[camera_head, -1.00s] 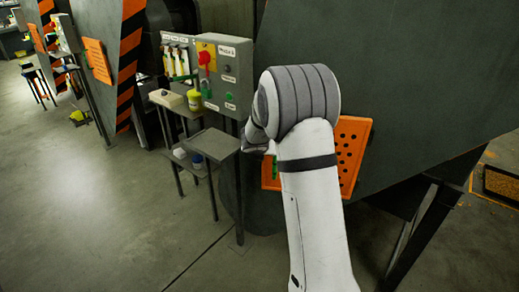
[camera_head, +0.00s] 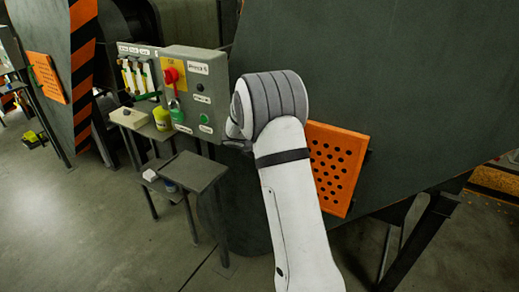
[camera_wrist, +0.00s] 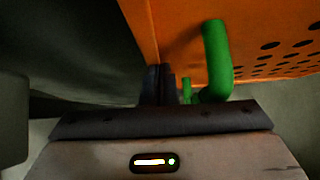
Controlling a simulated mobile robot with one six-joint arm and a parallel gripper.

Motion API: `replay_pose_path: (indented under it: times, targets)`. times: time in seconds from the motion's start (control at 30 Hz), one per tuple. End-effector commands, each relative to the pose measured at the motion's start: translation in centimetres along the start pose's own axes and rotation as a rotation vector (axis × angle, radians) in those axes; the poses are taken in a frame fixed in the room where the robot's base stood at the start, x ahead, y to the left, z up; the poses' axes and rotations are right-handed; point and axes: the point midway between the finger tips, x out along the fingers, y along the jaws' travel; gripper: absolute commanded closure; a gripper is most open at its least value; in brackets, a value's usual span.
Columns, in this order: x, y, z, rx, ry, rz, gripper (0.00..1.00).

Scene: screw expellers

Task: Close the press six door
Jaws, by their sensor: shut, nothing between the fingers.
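The press door is an orange panel with round holes (camera_head: 337,165), low on the dark grey press body. It looks tilted out from the body, with a dark gap along its right edge; how far is hard to tell. My arm covers its left part. In the wrist view the orange door (camera_wrist: 265,45) fills the upper right, with a green bar handle (camera_wrist: 217,60) on it. My gripper (camera_wrist: 158,85) is shut and empty, its fingertips at the orange surface left of the handle. Whether they touch is unclear. My gripper is mostly hidden behind my wrist in the head view.
A grey control box (camera_head: 195,95) with a red switch and green button stands left of my arm. Below it are a small dark table (camera_head: 193,172) and a stand with a yellow cup (camera_head: 162,118). Open concrete floor lies at the left.

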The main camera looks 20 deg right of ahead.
Motion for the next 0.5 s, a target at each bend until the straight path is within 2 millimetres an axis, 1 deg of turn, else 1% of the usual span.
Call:
replay_pose_path:
  times: [0.03, 0.5]
  targets:
    - [0.07, 0.0, 0.46, 0.004, -0.006, 0.001, 1.0]
    - [0.4, -0.74, 1.18, 0.015, -0.012, -0.005, 1.0]
